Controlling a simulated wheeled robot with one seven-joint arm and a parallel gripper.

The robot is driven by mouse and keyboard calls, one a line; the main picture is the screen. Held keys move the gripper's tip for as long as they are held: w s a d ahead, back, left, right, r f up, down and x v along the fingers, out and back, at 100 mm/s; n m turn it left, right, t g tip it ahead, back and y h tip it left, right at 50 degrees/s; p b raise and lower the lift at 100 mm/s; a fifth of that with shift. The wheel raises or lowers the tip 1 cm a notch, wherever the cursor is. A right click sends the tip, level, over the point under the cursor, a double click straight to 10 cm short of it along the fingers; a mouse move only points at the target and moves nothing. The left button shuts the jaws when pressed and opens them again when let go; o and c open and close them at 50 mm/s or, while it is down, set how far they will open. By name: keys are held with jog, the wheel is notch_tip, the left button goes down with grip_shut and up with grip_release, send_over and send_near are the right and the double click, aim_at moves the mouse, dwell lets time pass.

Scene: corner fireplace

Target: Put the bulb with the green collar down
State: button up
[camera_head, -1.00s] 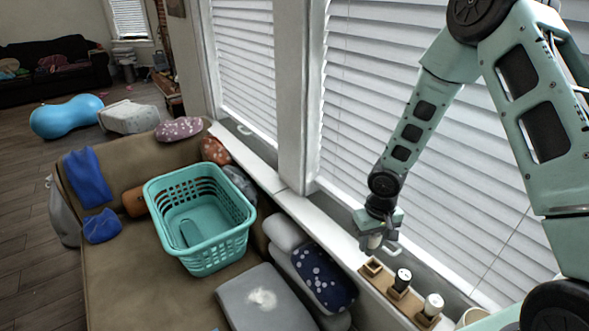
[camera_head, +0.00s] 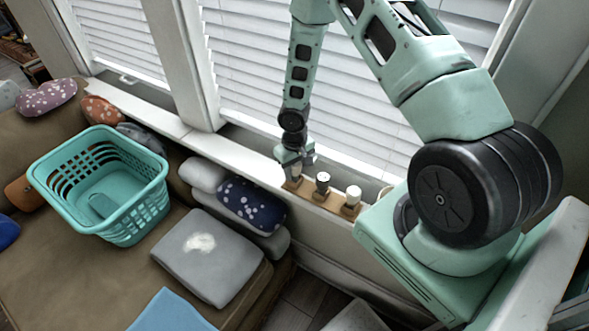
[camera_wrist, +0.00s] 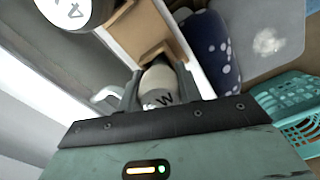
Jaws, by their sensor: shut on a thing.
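My gripper (camera_head: 297,168) is shut on a pale bulb, which shows between the fingers in the wrist view (camera_wrist: 158,86) with dark lettering on its white end. I cannot make out a green collar on it. The bulb is at the left end of a wooden rack (camera_head: 312,194) on the window sill, at the slot there. I cannot tell whether it rests in the slot or is just above it. A dark-collared bulb (camera_head: 323,183) and a white-topped bulb (camera_head: 352,197) stand upright in the rack to the right. A bulb marked 4 (camera_wrist: 75,10) is close by in the wrist view.
The white sill (camera_head: 235,150) runs along closed blinds. Left of it, a sofa carries a teal laundry basket (camera_head: 100,205), a grey cushion (camera_head: 210,258) and a dark blue dotted cushion (camera_head: 250,203). A pale cup (camera_head: 384,192) stands right of the rack.

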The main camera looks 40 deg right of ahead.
jog(key=shift+f, duration=0.2)
jog(key=o, duration=1)
jog(key=shift+c, duration=0.2)
notch_tip(320, 180, up, 12)
jog(key=shift+a+r, duration=0.1)
jog(key=s+a+r+n, duration=0.2)
jog(key=s+a+r, duration=0.2)
jog(key=a+r, duration=0.35)
jog(key=s+a+r+n, duration=0.2)
jog(key=s+a+r, duration=0.3)
jog(key=a, duration=0.4)
jog(key=s+a+r+n, duration=0.2)
jog(key=s+a+r, duration=0.2)
jog(key=s, duration=0.3)
jog(key=s+a+r+n, duration=0.2)
jog(key=s+a+r, duration=0.1)
jog(key=s, duration=0.5)
jog(key=shift+s+a+r+y, duration=0.15)
jog(key=shift+a+r+y, duration=0.15)
jog(key=shift+a+r, duration=0.1)
